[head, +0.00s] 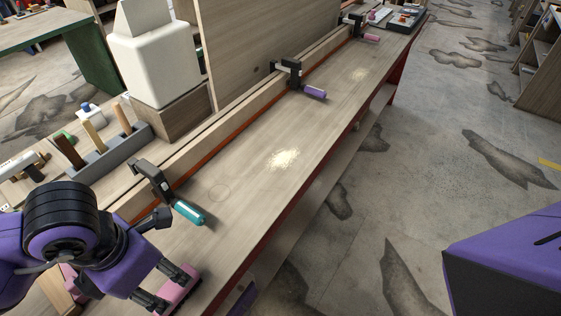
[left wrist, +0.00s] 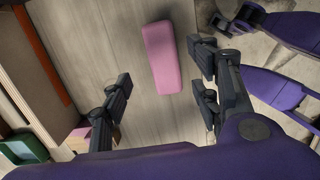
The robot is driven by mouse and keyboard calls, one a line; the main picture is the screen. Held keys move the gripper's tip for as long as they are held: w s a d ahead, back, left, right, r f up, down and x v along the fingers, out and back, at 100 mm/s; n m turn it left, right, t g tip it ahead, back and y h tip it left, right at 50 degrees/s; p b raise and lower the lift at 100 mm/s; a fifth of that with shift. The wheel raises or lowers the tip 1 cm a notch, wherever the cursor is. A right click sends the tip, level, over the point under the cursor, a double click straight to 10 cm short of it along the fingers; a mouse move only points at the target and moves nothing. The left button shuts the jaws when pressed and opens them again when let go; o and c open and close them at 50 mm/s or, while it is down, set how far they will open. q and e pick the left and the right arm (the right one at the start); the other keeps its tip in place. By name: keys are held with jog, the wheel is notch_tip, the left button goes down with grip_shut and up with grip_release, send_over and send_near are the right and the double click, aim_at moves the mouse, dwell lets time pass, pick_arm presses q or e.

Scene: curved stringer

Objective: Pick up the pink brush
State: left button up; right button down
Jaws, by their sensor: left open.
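The pink brush (head: 180,288) lies on the wooden bench top at the lower left of the head view, partly hidden by my gripper's dark fingers. In the left wrist view it is a plain pink block (left wrist: 162,58), seen from above. My left gripper (head: 168,262) is open over the bench at the brush. In the left wrist view the brush lies between the spread fingers (left wrist: 160,80), closer to the right-hand ones, with a wider space on the left. I cannot tell how high the fingers are above it.
A clamp with a teal handle (head: 188,212) is on the bench beside the gripper; one with a purple handle (head: 314,92) is farther along. A grey holder (head: 107,152) with wooden-handled tools stands behind the rail. The bench middle (head: 285,155) is clear.

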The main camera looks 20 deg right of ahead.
aim_at(172, 288)
pick_arm(q)
jog(key=shift+s+d+f, duration=0.1)
jog(key=shift+d+f, duration=0.05)
jog(key=shift+f, duration=0.35)
jog(key=shift+s+d+f, duration=0.1)
jog(key=shift+f, duration=0.4)
notch_tip(172, 288, down, 5)
jog(key=shift+w+d, duration=0.1)
jog(key=shift+d, duration=0.05)
jog(key=shift+w, duration=0.1)
pick_arm(e)
jog(key=shift+s+f, duration=0.1)
jog(key=shift+s, duration=0.15)
pick_arm(q)
jog(key=shift+c, duration=0.5)
jog(key=c, duration=1.2)
pick_arm(e)
jog(key=shift+d, duration=0.1)
